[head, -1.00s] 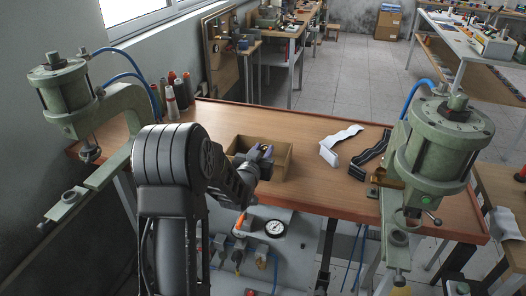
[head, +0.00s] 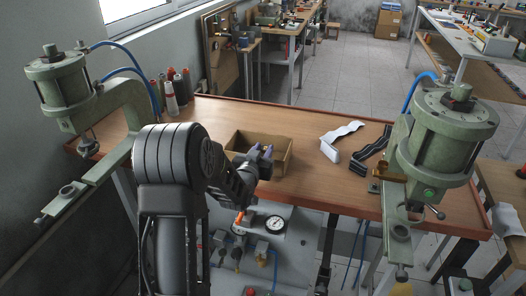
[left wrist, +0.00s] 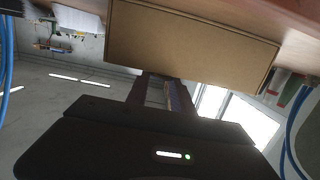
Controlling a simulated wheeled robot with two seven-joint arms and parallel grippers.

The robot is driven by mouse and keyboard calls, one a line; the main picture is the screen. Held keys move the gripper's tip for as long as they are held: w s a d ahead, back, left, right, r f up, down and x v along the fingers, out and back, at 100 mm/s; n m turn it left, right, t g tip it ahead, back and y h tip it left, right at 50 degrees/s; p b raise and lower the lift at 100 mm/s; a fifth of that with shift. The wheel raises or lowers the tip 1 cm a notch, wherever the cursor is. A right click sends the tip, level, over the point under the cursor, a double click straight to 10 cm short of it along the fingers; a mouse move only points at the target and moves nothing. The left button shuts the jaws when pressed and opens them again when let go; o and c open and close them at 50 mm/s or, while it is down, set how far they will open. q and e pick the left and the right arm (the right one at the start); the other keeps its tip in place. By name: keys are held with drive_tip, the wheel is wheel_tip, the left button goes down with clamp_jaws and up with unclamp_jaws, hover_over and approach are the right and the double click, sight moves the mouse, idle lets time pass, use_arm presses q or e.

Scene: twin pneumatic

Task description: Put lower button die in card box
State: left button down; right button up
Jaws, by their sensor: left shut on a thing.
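The card box (head: 287,161), brown and open-topped, stands on the wooden workbench left of the middle. It also shows in the left wrist view (left wrist: 190,45), where its side fills the upper middle. My left gripper (head: 265,152) is at the box's front side, with its fingers level with the rim in the head view. In the left wrist view the fingers (left wrist: 166,92) point towards the box wall. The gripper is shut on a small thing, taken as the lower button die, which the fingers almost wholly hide. My right gripper is not in view.
Green pneumatic presses stand at the left (head: 60,80) and right (head: 440,130) of the workbench (head: 330,190). Several spools (head: 172,92) stand behind left. A gauge panel (head: 250,250) is below the bench edge.

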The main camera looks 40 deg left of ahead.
use_arm(q)
drive_tip(key=c, duration=1.1)
unclamp_jaws()
drive_tip(key=shift+r, duration=0.1)
drive_tip(key=shift+r+p, duration=0.5)
drive_tip(key=shift+p, duration=0.25)
drive_tip(key=b+v, duration=0.2)
drive_tip(key=v, duration=1)
